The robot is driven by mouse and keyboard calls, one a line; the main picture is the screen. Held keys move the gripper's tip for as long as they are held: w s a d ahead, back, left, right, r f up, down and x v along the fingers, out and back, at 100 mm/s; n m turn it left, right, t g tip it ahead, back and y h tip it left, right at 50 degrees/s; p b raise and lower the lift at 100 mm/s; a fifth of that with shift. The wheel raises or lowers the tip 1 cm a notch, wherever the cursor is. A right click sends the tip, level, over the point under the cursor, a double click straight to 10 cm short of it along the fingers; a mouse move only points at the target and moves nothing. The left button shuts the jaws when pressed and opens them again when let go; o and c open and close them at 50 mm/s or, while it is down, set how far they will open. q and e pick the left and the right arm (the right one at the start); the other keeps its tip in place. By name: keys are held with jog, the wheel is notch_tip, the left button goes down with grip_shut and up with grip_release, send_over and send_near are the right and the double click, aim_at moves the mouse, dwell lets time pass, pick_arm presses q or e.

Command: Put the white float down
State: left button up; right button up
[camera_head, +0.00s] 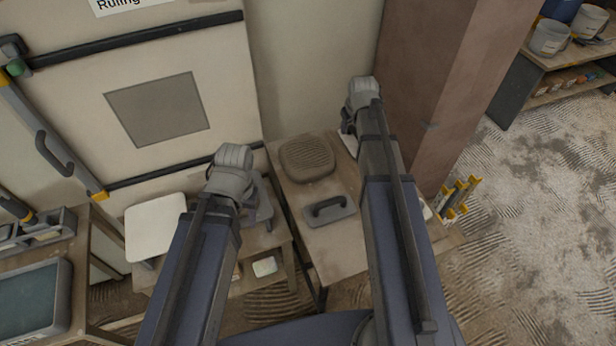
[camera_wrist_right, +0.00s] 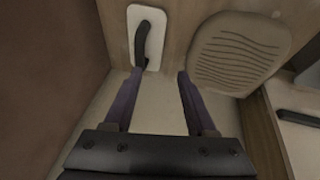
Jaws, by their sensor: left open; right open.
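The white float (camera_wrist_right: 148,38) lies on the wooden bench top (camera_wrist_right: 181,22), its dark handle up, in the right wrist view. In the head view only a pale sliver of it (camera_head: 350,143) shows beside my right arm, which hides the rest. My right gripper (camera_wrist_right: 157,73) is open and empty, its fingers apart, with the float beyond the fingertips. It also shows in the head view (camera_head: 362,92), near the brown pillar. My left gripper (camera_head: 230,178) is over the lower bench at left, open; its fingertips are mostly hidden by its own wrist.
A ribbed oval pad (camera_head: 307,158) lies left of the white float. A grey float (camera_head: 329,210) with a dark handle lies nearer me on the bench. The brown pillar (camera_head: 420,85) stands close at the right. A white square board (camera_head: 155,225) is at left.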

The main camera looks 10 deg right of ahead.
jog(key=s+a+f+n+g, duration=0.1)
jog(key=s+a+g, duration=0.3)
jog(key=s+a, duration=2)
jog(key=shift+s+a+f+n+g, duration=0.15)
jog(key=shift+a+f+n+g, duration=0.15)
jog(key=shift+a+g, duration=0.1)
